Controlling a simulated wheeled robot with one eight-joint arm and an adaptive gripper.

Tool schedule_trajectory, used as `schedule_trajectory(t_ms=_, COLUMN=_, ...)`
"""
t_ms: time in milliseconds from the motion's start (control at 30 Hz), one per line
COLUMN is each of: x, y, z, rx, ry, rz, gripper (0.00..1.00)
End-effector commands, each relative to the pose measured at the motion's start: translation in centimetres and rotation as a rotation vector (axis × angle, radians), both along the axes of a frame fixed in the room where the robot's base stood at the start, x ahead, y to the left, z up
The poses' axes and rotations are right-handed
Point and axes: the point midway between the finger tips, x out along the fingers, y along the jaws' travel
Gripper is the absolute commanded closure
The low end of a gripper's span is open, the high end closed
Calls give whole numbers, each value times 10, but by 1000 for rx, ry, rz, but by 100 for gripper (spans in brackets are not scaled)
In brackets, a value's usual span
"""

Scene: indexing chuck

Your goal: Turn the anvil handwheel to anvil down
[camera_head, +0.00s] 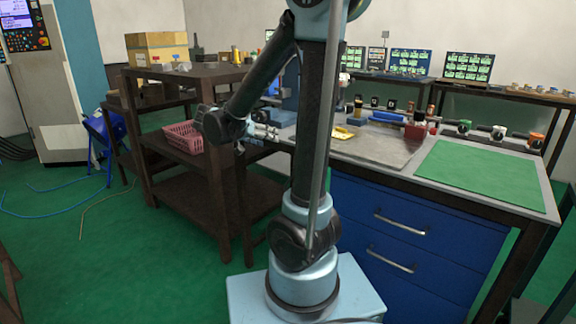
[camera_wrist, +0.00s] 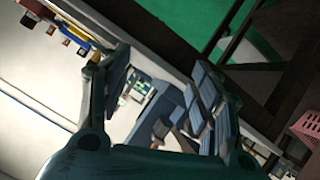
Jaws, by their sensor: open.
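My gripper (camera_head: 262,131) reaches toward the left end of the workbench in the head view. In the wrist view my gripper (camera_wrist: 162,84) is open, with dark segmented fingers apart on both sides. Between and behind the fingers is a blue-grey machine (camera_wrist: 168,118) with a small lit display panel (camera_wrist: 138,92). In the head view a blue-grey upright (camera_head: 288,102), probably the same machine, is partly hidden behind my arm. I cannot pick out the anvil handwheel for certain in either view. I see nothing held, and cannot tell whether the fingers touch the machine.
The workbench has a grey mat (camera_head: 380,146), a green mat (camera_head: 482,174) and blue drawers (camera_head: 400,238). Small tools stand along its back. A dark brown shelf (camera_head: 190,150) with a pink basket (camera_head: 184,138) stands left of my arm. Green floor is open at the left.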

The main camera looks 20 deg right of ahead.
Motion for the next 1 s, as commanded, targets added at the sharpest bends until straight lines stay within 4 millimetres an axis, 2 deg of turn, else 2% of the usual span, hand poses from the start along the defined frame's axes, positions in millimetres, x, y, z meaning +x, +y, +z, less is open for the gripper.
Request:
schedule_trajectory(t_ms=500, x=-51, y=-38, z=-22, rx=106, ry=227, rz=49, gripper=42)
schedule_trajectory(t_ms=1000, x=-103, y=-56, z=-46, rx=228, ry=406, rz=129, gripper=42)
